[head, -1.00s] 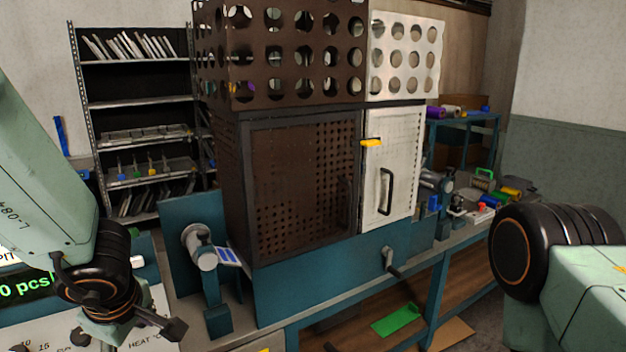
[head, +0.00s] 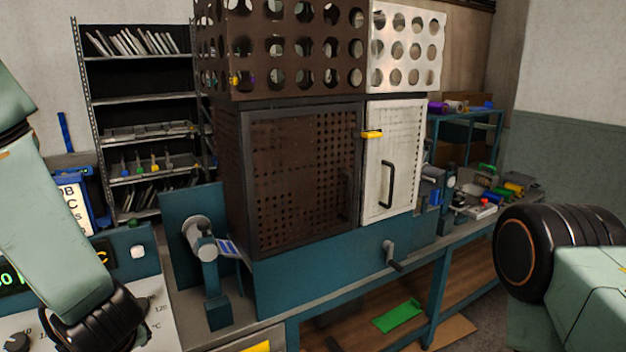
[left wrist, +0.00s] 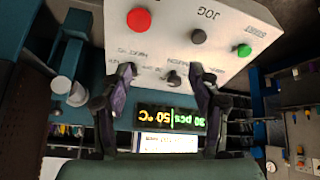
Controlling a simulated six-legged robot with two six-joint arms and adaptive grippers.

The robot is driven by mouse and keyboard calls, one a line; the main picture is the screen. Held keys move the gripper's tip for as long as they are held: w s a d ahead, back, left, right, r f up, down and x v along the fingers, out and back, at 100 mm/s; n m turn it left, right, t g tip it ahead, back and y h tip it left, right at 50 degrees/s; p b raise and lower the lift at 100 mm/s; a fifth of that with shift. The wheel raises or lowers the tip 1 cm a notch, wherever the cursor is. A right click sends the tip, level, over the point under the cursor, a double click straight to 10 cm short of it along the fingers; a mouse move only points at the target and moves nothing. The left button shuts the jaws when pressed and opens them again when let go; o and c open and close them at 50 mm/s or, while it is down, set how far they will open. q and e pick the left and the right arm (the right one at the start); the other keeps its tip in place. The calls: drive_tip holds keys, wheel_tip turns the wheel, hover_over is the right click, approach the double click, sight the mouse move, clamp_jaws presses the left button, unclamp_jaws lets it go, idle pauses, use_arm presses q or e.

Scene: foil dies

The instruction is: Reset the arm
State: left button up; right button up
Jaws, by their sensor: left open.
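My left arm comes in from the left in the head view, and its dark wrist joint (head: 95,322) is at the bottom edge. The left gripper itself is out of the head view. In the left wrist view my left gripper (left wrist: 162,78) is open, with its two dark fingers apart and nothing between them. The pale control panel (left wrist: 215,45), upside down, lies beyond the fingers. My right arm shows only as a dark joint and pale green link at the right of the head view. Its gripper is not in view.
The panel has a red button (left wrist: 139,19), a green button (left wrist: 244,50) and a lit display (left wrist: 172,114). A machine with a brown perforated door (head: 300,180) and white door (head: 392,160) stands mid-view. A shelf rack (head: 135,98) is behind left.

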use_arm(q)
drive_tip(key=s+d+f+m+h+b, duration=0.1)
drive_tip(key=s+f+m, duration=0.1)
drive_tip(key=f, duration=0.4)
drive_tip(key=s+d+f+m+h+b, duration=0.1)
drive_tip(key=s+d+f+m+b, duration=0.15)
drive_tip(key=f, duration=0.35)
drive_tip(key=s+d+f+m+g+h+b, duration=0.1)
drive_tip(key=s+d+f+m+g+b, duration=0.1)
drive_tip(key=s+f, duration=0.8)
drive_tip(key=s+d+f+m+g+h+b, duration=0.2)
drive_tip(key=s+d+f+m+g+b, duration=0.1)
drive_tip(key=s+f, duration=0.7)
drive_tip(key=shift+s+f+b, duration=0.2)
drive_tip(key=shift+s+b, duration=0.25)
drive_tip(key=shift+s, duration=0.45)
drive_tip(key=shift+d, duration=0.15)
